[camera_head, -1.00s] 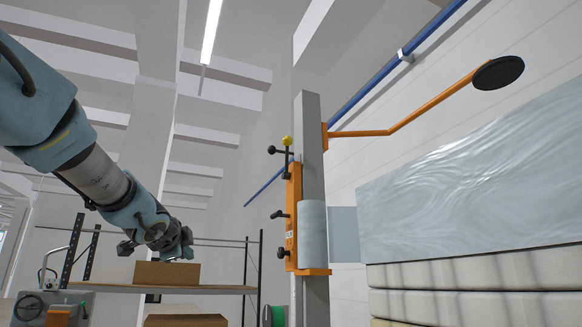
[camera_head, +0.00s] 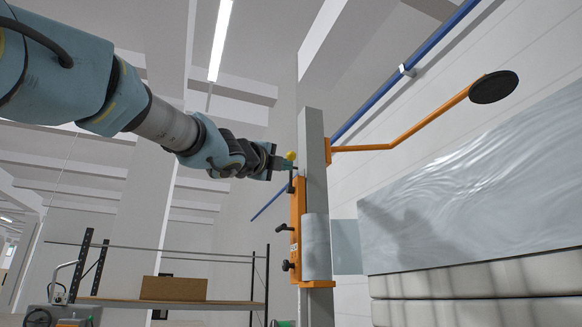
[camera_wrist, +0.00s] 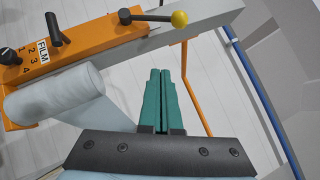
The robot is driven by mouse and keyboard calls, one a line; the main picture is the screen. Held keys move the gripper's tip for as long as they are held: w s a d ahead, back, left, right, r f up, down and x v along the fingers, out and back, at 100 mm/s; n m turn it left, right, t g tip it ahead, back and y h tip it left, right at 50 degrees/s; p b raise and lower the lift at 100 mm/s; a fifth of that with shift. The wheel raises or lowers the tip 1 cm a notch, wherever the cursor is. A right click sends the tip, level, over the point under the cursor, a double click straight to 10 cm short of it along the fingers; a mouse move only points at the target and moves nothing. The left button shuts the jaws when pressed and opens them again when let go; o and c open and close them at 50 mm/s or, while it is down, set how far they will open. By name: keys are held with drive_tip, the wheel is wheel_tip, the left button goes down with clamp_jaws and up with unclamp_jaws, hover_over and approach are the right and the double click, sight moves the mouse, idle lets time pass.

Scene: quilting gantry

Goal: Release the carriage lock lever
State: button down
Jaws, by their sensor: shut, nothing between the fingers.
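The lock lever is a short black lever with a yellow ball knob (camera_head: 291,156), at the top of an orange plate (camera_head: 297,205) on a grey upright post. The wrist view shows the knob (camera_wrist: 179,19) and its black rod (camera_wrist: 148,17) on the orange plate. My gripper (camera_head: 286,164) is close by the knob in the head view. In the wrist view its green fingers (camera_wrist: 160,72) are together and empty, their tips apart from the knob in the picture. Whether they touch the lever cannot be told.
Black handles (camera_wrist: 55,30) and a "FILM" label with numbers sit on the plate beside a pale roll (camera_wrist: 60,95). An orange arm with a black disc (camera_head: 494,87) extends right from the post. A shelf with a brown box (camera_head: 173,289) stands low left.

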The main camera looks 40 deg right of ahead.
drive_tip(key=w+d+r+p, duration=0.4)
drive_tip(key=w+d+p, duration=0.2)
drive_tip(key=d+p, duration=0.2)
drive_tip(key=shift+w+d+r, duration=0.2)
drive_tip(key=shift+w+r, duration=0.05)
drive_tip(key=shift+w, duration=0.05)
